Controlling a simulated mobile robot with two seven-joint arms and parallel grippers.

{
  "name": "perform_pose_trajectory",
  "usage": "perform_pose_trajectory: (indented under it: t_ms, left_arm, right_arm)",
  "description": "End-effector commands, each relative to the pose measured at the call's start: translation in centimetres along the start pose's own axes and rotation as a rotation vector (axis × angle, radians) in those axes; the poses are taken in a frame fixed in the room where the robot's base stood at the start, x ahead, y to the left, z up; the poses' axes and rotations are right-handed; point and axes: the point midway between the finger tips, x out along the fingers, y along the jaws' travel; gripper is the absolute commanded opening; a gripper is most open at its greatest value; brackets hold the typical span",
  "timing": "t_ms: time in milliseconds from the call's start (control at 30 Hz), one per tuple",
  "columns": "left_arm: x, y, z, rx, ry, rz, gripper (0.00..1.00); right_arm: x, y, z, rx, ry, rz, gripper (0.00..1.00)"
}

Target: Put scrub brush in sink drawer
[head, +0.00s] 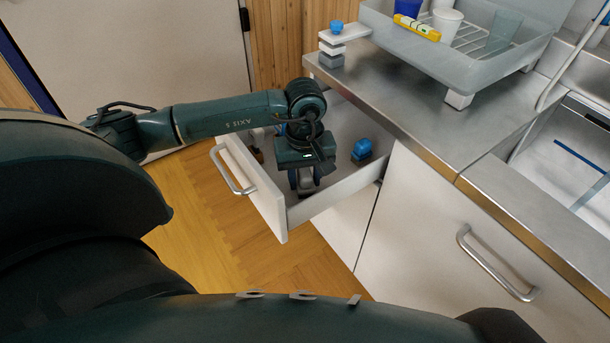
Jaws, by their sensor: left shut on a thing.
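The sink drawer (252,192) is pulled open under the counter, with its handle facing left. My left gripper (305,186) points down into the drawer, low between its walls. It is shut on the scrub brush, which is mostly hidden by the fingers, and only bits of blue show beside them. I cannot tell whether the brush touches the drawer floor. My right gripper is not in view.
A blue-topped item (362,150) stands in the drawer right of my gripper; darker things lie at its left. On the steel counter (420,110) are a dish rack (440,62) with cups and a yellow item (417,28), and stacked sponges (331,50).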

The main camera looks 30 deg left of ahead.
Motion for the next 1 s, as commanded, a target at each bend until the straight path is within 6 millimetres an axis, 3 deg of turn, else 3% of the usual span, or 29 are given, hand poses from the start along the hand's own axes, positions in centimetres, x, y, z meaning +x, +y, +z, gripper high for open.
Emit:
perform_pose_trajectory:
  t_ms: [300,333,567,833,1000]
  left_arm:
    - [0.3,0.1,0.0,0.000,0.001,0.002,0.13]
    - [0.1,0.1,0.0,0.000,0.001,0.002,0.38]
    - [0.1,0.0,0.0,0.000,0.001,0.001,0.57]
    - [-0.1,0.0,0.0,0.000,0.001,0.002,0.57]
    - [-1.8,0.1,-0.1,0.000,0.004,0.005,0.57]
  right_arm:
    - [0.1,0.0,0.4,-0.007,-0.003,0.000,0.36]
    - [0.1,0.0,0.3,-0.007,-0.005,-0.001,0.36]
    - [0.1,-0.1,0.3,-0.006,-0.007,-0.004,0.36]
    - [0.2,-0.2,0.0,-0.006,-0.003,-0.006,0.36]
    - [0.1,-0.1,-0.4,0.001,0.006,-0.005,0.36]
